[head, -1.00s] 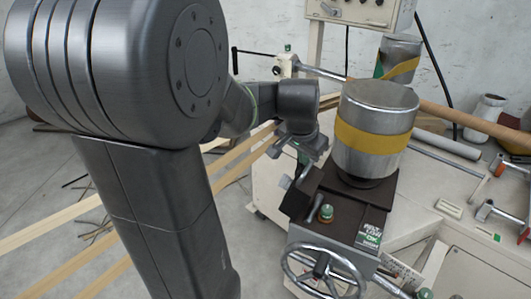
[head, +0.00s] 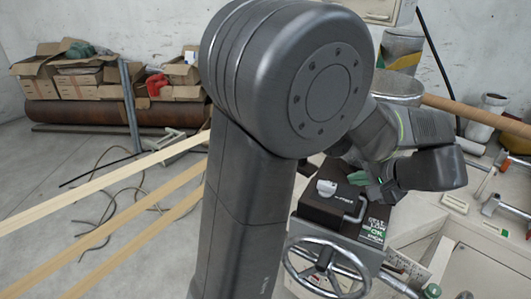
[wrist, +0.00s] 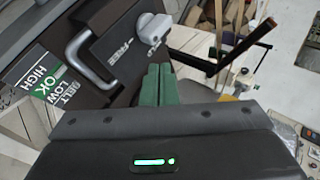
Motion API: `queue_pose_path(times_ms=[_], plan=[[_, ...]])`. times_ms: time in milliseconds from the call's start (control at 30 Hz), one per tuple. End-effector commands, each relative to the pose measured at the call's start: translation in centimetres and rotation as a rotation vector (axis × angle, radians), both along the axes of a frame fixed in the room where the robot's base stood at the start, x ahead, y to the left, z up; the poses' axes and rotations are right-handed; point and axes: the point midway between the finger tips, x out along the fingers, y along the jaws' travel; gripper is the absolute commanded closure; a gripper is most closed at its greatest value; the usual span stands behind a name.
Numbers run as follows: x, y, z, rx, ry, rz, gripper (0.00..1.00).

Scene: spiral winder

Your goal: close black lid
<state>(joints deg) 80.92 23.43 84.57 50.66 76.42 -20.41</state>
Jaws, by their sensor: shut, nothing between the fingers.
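The black lid (head: 322,207) lies flat on top of the machine housing, with a pale knob (head: 327,187) and a grey handle (head: 356,210) on its upper face. In the wrist view the lid (wrist: 122,72) fills the upper left, with the handle (wrist: 88,48) and the knob (wrist: 152,27) clear to see. My gripper (head: 360,180) is over the lid's far right side, its green fingertips together and empty. In the wrist view the gripper's fingertips (wrist: 158,82) are beside the lid's edge; I cannot tell if they touch. My arm hides part of the lid's far side.
A handwheel (head: 326,268) stands in front of the housing. A long wooden bar (head: 470,112) crosses at the right. Wooden strips (head: 110,190) lie to the left. A dark bar (wrist: 235,50) shows right of the fingertips.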

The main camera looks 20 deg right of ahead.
Motion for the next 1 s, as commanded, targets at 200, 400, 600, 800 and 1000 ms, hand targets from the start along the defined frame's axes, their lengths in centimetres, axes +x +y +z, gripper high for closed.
queue_pose_path(times_ms=[200, 400, 600, 800, 1000], plan=[[-2.4, -1.8, -3.6, 0.124, -0.155, -0.005, 1.00], [-3.6, -2.7, -5.8, 0.162, -0.207, 0.000, 1.00], [-4.3, -3.3, -7.6, 0.160, -0.204, 0.000, 1.00], [-4.6, -3.5, -8.5, 0.160, -0.204, 0.000, 1.00], [-4.7, -3.5, -8.9, 0.162, -0.200, 0.000, 1.00]])
